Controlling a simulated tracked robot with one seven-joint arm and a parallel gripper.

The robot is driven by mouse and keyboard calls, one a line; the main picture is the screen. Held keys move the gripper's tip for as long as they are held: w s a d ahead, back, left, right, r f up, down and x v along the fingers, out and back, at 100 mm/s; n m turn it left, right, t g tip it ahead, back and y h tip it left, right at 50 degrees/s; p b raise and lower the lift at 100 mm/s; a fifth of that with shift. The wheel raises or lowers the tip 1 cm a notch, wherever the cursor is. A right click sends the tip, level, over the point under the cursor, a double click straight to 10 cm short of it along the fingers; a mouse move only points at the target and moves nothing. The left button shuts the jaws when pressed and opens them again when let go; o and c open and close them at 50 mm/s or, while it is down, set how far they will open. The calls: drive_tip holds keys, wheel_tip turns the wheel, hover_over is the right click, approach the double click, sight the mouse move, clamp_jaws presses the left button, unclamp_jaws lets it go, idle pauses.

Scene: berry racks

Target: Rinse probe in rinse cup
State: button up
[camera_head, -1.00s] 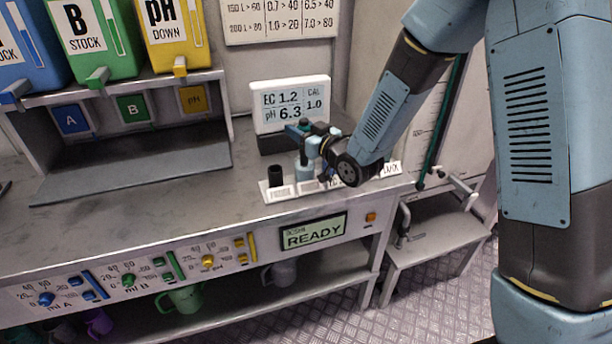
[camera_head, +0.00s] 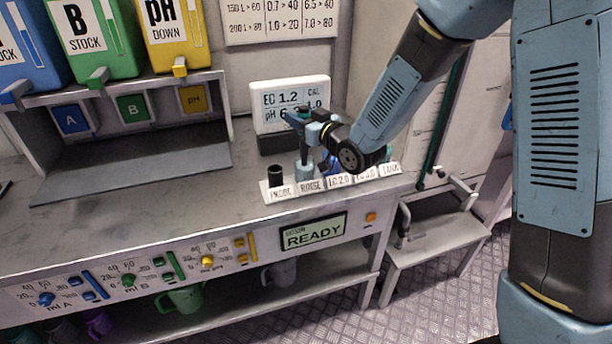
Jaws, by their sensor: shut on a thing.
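My gripper (camera_head: 306,124) is in front of the meter, above the rack of labelled places. It is shut on the probe (camera_head: 304,148), a thin dark upright stick that hangs below the fingers. The rinse cup (camera_head: 304,170) is a small pale blue cup behind the RINSE label. The probe's lower end is at the cup's mouth; I cannot tell whether it is inside or just above. The black probe holder (camera_head: 275,176) stands left of the cup, behind the PROBE label, with no probe showing in it.
The white meter (camera_head: 290,100) stands behind the gripper, its pH reading partly covered. More labelled places, ending with TANK (camera_head: 390,169), lie to the right under my arm. The bench top (camera_head: 150,205) to the left is clear. A dosing panel shows READY (camera_head: 314,233).

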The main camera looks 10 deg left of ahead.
drive_tip(key=shift+r, duration=2.85)
